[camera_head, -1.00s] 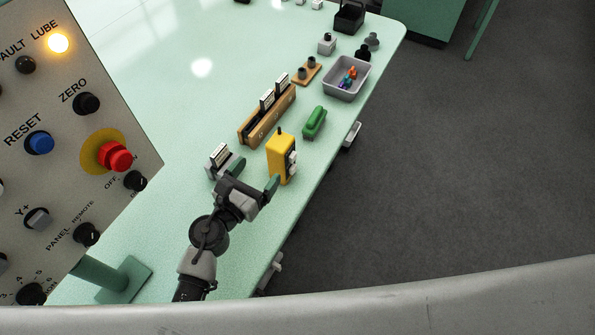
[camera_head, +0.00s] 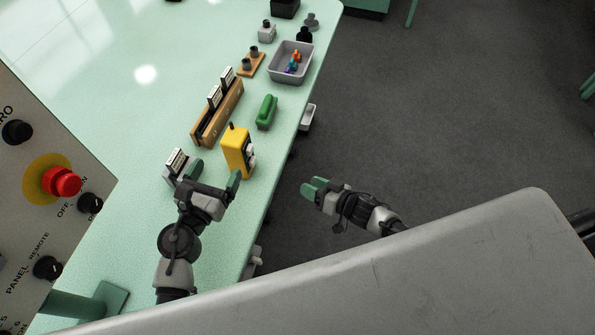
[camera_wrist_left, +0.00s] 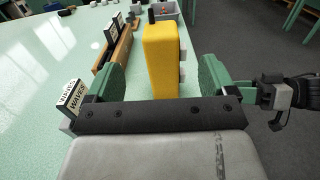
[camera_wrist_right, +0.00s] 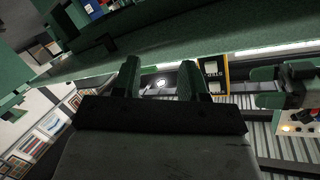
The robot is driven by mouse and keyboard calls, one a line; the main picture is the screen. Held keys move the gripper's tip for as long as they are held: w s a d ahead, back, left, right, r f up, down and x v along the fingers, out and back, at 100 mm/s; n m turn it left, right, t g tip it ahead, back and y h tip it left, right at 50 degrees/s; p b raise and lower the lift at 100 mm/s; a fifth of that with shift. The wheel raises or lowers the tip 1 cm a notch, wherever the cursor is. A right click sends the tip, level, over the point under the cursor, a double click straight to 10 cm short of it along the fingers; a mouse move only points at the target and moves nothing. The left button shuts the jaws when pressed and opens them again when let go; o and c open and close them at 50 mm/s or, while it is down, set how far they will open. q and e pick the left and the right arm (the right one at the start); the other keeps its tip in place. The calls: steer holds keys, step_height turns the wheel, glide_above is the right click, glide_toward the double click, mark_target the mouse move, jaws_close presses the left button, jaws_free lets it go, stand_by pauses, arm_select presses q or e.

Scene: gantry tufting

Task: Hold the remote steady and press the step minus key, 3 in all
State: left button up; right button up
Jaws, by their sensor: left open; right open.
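The yellow remote (camera_head: 236,152) stands upright on the pale green table, with light keys on its right side. In the left wrist view the remote (camera_wrist_left: 160,62) stands ahead between the spread fingers of my left gripper (camera_head: 214,178), apart from both. The left gripper is open and empty. My right gripper (camera_head: 315,188) is open and empty, off the table's right edge and to the right of the remote. The right wrist view shows the remote's keyed face (camera_wrist_right: 212,75) right of its fingers; the step minus key cannot be made out.
A wooden card rack (camera_head: 217,115) and a green object (camera_head: 267,112) stand beyond the remote. A small card holder (camera_head: 178,163) is close by the left gripper's left finger. A grey bin (camera_head: 291,63) is farther back. A control panel (camera_head: 40,200) rises at left.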

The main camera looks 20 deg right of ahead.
mark_target(239, 128)
arm_select(q)
steer(key=x, duration=1.1)
steer(key=shift+s, duration=0.1)
arm_select(e)
steer(key=a+r+n+g+y, duration=0.2)
steer(key=a+r+y, duration=0.2)
steer(key=r, duration=0.5)
steer(key=shift+w+a+y, duration=0.15)
steer(key=shift+w+y, duration=0.1)
steer(key=shift+y, duration=0.45)
arm_select(q)
steer(key=c, duration=1.1)
steer(key=shift+c, duration=0.4)
arm_select(e)
steer(key=shift+c, duration=0.4)
jaws_close()
